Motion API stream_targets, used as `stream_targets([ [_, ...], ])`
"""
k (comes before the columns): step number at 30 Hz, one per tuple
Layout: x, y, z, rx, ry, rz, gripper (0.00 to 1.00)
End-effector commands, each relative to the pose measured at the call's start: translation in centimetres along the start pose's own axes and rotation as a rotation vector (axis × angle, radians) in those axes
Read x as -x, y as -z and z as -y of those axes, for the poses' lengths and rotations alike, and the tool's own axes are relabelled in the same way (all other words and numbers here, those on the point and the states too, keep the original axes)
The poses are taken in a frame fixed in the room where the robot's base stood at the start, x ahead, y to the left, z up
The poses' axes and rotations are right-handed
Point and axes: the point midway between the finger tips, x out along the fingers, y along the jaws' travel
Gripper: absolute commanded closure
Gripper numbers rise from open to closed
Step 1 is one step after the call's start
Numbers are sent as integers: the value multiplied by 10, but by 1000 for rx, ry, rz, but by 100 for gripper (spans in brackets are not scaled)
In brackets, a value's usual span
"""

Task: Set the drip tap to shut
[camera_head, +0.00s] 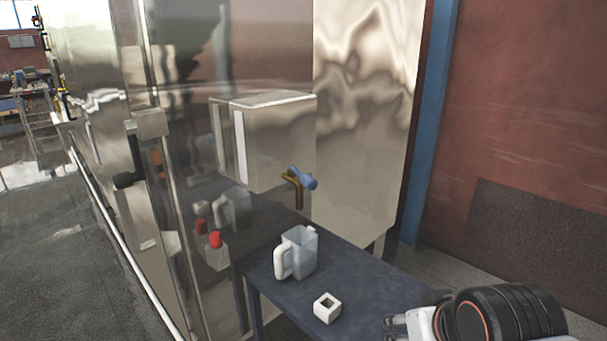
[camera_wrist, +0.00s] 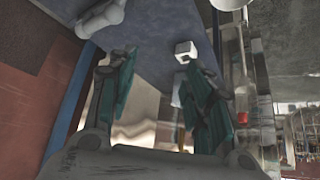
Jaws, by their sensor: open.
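The drip tap (camera_head: 298,190) sticks out from the front of the steel machine, above the table. It has a brown-gold spout and a blue handle (camera_head: 303,178), which slants from upper left to lower right across the spout's top. I cannot tell from it whether the tap is open or shut. My gripper (camera_head: 393,325) is at the lower right of the head view, well apart from the tap and partly cut off by the bottom edge. In the wrist view its two teal fingers (camera_wrist: 158,68) are spread, with nothing between them.
A pale jug (camera_head: 299,254) stands on the dark table (camera_head: 265,280) below the tap. A white block with a square hole (camera_head: 327,308) lies nearer me. A blue post (camera_head: 430,130) and red wall are at right.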

Motion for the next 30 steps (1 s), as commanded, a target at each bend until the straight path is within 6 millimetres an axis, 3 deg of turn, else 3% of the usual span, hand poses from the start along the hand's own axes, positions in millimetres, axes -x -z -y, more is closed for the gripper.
stream_targets([
  [2, 0, 0, 0, 0, 0, 0, 54],
  [4, 0, 0, 0, -2, 1, 0, 67],
  [10, -5, 21, 17, -120, 69, -27, 67],
  [21, -24, 111, 83, -712, 399, -87, 67],
  [30, -36, 180, 116, -1223, 678, -47, 67],
])
